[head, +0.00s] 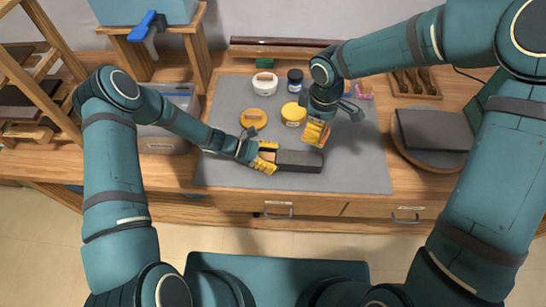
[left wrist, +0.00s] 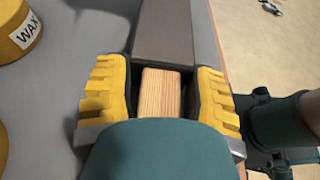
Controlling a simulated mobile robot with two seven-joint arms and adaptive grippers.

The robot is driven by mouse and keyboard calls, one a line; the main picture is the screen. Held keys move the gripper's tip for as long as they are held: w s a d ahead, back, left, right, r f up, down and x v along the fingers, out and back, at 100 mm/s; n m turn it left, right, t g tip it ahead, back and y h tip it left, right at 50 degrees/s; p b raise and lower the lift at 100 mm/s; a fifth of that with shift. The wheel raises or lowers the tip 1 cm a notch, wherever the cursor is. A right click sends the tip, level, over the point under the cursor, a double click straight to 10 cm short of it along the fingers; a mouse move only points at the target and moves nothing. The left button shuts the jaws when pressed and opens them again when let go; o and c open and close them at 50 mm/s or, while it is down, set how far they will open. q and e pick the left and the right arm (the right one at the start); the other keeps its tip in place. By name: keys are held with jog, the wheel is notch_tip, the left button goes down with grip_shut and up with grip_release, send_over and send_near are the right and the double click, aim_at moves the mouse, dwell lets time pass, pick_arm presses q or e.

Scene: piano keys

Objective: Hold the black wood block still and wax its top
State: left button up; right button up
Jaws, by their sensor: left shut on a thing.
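The black wood block (head: 298,160) lies flat near the front of the grey mat. My left gripper (head: 266,157) has its yellow fingers at the block's left end. In the left wrist view the fingers (left wrist: 166,98) are on both sides of a light wood-coloured end piece, and the block's dark top (left wrist: 172,35) runs away beyond them. My right gripper (head: 316,132) points down just behind the block's right part; whether it holds anything is unclear. A yellow wax tin (head: 293,115) stands behind the block, its WAX label (left wrist: 27,35) readable in the left wrist view.
A yellow round lid or tin (head: 253,119), a white jar (head: 265,83) and a dark blue jar (head: 295,80) stand on the grey mat (head: 355,170). A dark slab (head: 434,130) on a round board is at right. The mat's front right is clear.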

dwell(0.5)
send_over(286, 157)
jog(key=shift+f, duration=3.5)
jog(key=shift+f, duration=1.9)
jog(key=shift+f, duration=0.6)
